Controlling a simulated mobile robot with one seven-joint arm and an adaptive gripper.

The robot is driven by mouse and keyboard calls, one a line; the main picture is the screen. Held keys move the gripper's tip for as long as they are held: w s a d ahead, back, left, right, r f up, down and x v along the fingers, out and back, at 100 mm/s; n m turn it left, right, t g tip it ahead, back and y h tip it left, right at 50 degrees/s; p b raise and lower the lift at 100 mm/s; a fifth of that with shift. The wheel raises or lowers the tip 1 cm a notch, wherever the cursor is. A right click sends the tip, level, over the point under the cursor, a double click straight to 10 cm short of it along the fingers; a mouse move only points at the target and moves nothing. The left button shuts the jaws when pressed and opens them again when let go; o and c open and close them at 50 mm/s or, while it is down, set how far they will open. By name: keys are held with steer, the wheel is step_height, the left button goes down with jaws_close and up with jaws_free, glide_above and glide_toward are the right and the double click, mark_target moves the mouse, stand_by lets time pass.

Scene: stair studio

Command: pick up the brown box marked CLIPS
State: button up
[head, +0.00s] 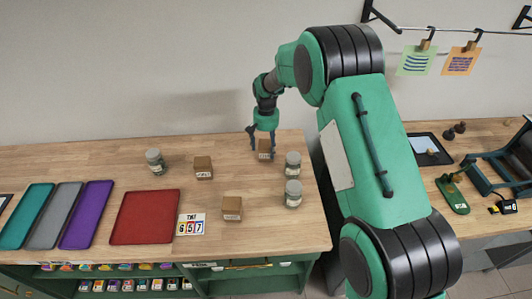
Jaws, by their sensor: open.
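Three small brown boxes with pale labels stand on the wooden worktop. The back right brown box (265,150) is just below my gripper (262,142). My gripper is open and points down, its fingers at the box's upper part; I cannot tell whether they touch it. Another brown box (203,168) stands to the left, and a third brown box (232,208) stands nearer the front. The label lettering is too small to read surely, so I cannot tell which box is marked CLIPS.
Two lidded jars (293,166) (293,194) stand close to the right of the back right box. Another jar (156,162) stands at the left. A red tray (146,217) and a number card (190,224) lie toward the front. Worktop between the boxes is clear.

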steer(key=shift+f, duration=1.2)
steer(key=shift+c, duration=0.3)
steer(key=c, duration=1.5)
steer(key=shift+r, duration=0.15)
steer(key=shift+c, duration=0.2)
steer(key=shift+r, duration=0.55)
step_height(320, 180, up, 2)
steer(key=shift+r+p, duration=0.1)
steer(key=shift+p, duration=0.35)
steer(key=s+d, duration=0.1)
steer(key=s, duration=0.4)
steer(key=s+d+r+p, duration=0.1)
steer(key=s, duration=0.4)
steer(key=s+p, duration=0.1)
steer(key=s, duration=0.4)
steer(key=shift+s+d+r, duration=0.2)
steer(key=shift+s+d, duration=0.2)
